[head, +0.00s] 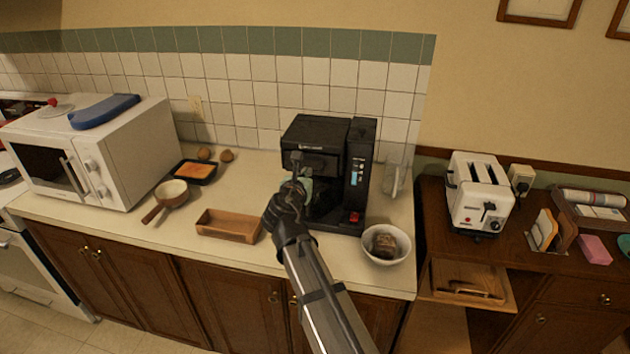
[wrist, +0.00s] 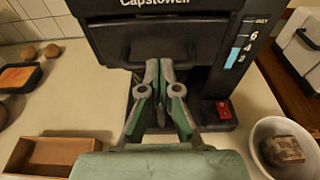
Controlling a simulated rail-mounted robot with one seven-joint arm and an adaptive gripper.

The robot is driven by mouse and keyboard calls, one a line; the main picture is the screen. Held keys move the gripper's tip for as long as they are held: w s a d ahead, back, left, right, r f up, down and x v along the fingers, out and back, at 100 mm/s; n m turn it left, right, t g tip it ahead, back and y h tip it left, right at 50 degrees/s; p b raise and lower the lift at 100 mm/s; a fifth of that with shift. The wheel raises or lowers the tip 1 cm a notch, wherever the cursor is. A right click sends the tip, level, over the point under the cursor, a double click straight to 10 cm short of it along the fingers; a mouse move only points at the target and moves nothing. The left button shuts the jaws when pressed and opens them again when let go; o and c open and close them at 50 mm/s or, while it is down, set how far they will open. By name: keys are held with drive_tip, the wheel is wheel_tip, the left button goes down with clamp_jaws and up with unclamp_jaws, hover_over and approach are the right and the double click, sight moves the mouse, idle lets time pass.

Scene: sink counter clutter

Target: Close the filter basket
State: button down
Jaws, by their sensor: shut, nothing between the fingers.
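The black coffee maker (head: 330,150) stands upright on the counter against the tiled wall. Its dark filter basket (wrist: 163,38) is in the upper front, under the brand lettering, in the wrist view. I cannot tell from its dark front how far out it stands. My gripper (wrist: 159,66) is shut and empty, its fingertips in front of the basket's lower part; whether they touch is unclear. In the head view my gripper (head: 300,182) and arm cover part of the machine's front left. The space below the basket is mostly hidden.
A wooden tray (head: 228,226) lies left of the machine and a white bowl (head: 399,248) holding a brown item sits at its right front. A glass pitcher (head: 396,174) stands behind the bowl. A small pan (head: 173,192) and microwave (head: 100,150) are farther left.

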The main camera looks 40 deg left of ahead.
drive_tip(key=shift+a+r, duration=0.2)
idle(0.3)
